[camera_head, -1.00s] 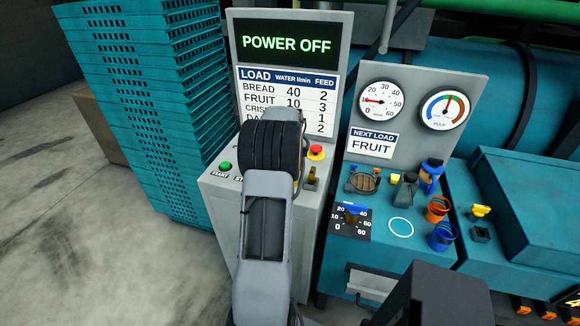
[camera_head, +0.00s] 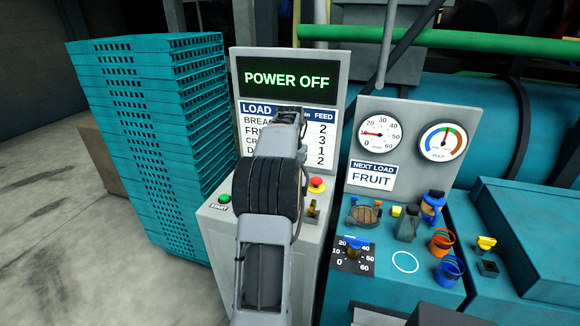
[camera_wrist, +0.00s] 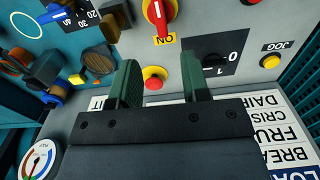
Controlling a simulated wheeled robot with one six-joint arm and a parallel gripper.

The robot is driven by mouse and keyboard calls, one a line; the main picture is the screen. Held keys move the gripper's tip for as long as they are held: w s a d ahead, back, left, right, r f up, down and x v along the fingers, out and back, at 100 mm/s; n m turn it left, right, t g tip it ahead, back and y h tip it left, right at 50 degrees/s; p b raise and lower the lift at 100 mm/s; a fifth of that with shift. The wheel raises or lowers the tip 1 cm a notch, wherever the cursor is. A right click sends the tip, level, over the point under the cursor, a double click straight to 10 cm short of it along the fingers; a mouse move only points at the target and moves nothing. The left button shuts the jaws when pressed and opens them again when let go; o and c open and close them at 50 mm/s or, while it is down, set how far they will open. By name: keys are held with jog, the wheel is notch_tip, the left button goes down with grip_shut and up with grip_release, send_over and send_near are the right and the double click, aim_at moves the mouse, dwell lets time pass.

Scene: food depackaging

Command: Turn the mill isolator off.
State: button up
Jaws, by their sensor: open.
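The red isolator handle (camera_wrist: 158,14) sits on a yellow plate at the top of the wrist view, partly cut off by the frame edge. Its pale pointer line points to the ON label, which appears upside down there. In the head view my arm hides the handle. My gripper (camera_wrist: 162,84) is open and empty, with its green fingers over the control panel. The fingers appear below the handle in the picture, on either side of the red stop button (camera_wrist: 153,78), apart from the handle. The display (camera_head: 288,79) reads POWER OFF.
A black 0/1 rotary switch (camera_wrist: 214,60) and a yellow JOG button (camera_wrist: 270,61) are beside the handle. A dark part (camera_wrist: 113,16) stands to its left. Blue stacked crates (camera_head: 150,140) are left of the panel, and a teal console with cups (camera_head: 441,242) is right.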

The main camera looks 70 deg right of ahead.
jog(key=shift+r, duration=1.45)
